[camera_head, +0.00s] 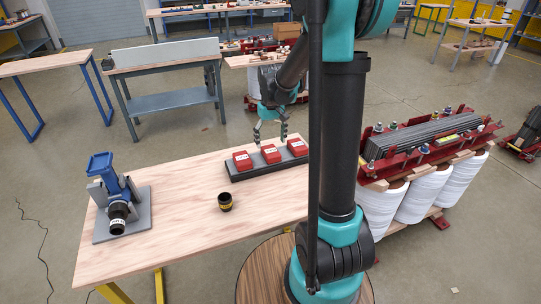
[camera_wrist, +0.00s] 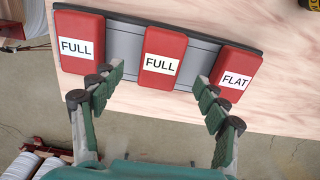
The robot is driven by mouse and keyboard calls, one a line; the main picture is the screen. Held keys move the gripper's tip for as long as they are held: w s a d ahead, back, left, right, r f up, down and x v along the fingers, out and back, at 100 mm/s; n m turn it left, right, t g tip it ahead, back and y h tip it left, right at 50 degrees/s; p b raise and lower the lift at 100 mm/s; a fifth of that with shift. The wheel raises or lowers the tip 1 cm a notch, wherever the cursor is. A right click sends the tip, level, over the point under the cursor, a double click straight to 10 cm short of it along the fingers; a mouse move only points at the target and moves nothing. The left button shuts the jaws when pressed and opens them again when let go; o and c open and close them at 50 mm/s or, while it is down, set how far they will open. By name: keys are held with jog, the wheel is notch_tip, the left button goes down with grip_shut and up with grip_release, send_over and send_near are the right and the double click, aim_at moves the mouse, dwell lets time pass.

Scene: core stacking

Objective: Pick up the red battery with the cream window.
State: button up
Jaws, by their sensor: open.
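Three red batteries sit in a row on a dark grey tray (camera_head: 235,175) at the table's far edge. In the wrist view the left battery (camera_wrist: 80,22) and middle battery (camera_wrist: 165,38) read FULL; the right battery (camera_wrist: 237,57) reads FLAT. All three label windows look whitish, so I cannot tell which is cream. The batteries also show in the head view: left (camera_head: 242,161), middle (camera_head: 271,154), right (camera_head: 297,147). My gripper (camera_head: 270,138) is open and empty, its fingers pointing down near the middle battery. In the wrist view its fingertips (camera_wrist: 159,77) straddle the middle battery's lower end, apparently apart from it.
A red-framed rack with white rolls (camera_head: 420,192) is to the right. The table between cup and tray is clear.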

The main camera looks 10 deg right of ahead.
aim_at(271, 150)
jog(key=shift+f, duration=2.75)
jog(key=shift+s+f, duration=0.1)
jog(key=shift+f, duration=0.15)
jog(key=c, duration=1.5)
jog(key=shift+c, duration=0.2)
